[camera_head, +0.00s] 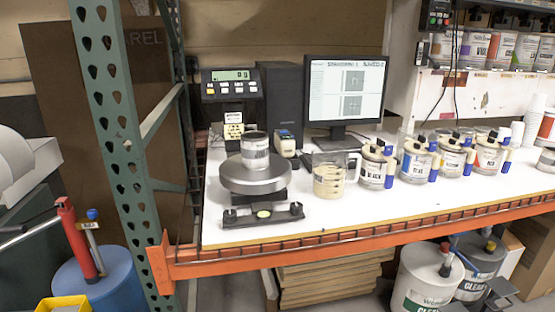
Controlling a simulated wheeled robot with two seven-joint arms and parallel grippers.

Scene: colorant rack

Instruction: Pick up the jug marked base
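A clear jug (330,178) with a handle on its right side stands upright on the white bench top. It holds cream-coloured contents and has dark marks on its side; I cannot read the word "base" on it. It stands in front of the monitor, between the scale and the row of labelled cans. Neither of my grippers can be made out in the head view, and nothing is touching the jug.
A scale with a round pan (254,178) carrying a metal can (255,147) is left of the jug. Several labelled cans, including one (376,166) close by, stand to its right. The monitor (345,90) is behind. An orange beam (340,240) edges the bench; a green post (118,130) rises left.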

